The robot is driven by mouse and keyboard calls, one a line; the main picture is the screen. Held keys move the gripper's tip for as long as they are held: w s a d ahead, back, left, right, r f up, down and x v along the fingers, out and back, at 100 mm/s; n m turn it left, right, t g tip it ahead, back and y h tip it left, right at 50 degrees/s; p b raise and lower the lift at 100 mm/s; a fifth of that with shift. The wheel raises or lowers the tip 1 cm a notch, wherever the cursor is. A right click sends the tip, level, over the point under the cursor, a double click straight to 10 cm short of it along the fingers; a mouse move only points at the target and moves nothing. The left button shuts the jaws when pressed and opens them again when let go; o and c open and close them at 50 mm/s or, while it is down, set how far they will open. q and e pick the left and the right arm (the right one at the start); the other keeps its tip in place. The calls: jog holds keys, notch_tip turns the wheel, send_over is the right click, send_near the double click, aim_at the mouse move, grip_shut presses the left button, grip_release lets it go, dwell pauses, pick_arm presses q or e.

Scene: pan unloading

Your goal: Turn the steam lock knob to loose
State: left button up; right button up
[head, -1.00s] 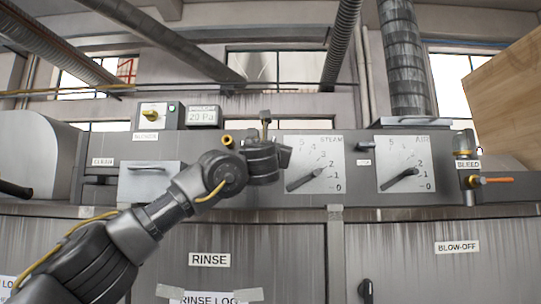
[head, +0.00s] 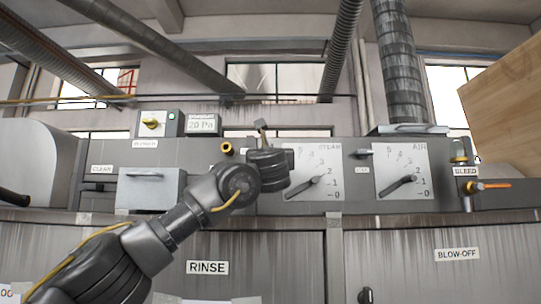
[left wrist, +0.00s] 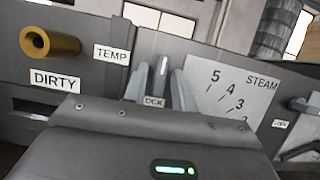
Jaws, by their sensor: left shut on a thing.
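The steam lock knob (left wrist: 160,76) is a grey lever on the panel, left of the STEAM dial (left wrist: 233,95). In the left wrist view it stands between the two fingers of my left gripper (left wrist: 161,88), which is shut on it. The LOCK label (left wrist: 154,102) below is partly covered. In the head view my left gripper (head: 261,128) is at the panel, just left of the STEAM dial (head: 318,155), with its upper part leaning left; the arm hides most of the knob there. My right gripper is not in view.
The AIR dial (head: 405,160) and its own lock knob (head: 364,153) are to the right. A brass DIRTY fitting (left wrist: 50,43) is left of the gripper. The bleed valve (head: 490,185) is far right. A grey drawer box (head: 150,188) is left, behind my arm.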

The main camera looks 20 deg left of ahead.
pick_arm(q)
jog(key=shift+r, duration=0.1)
jog(key=o, duration=0.7)
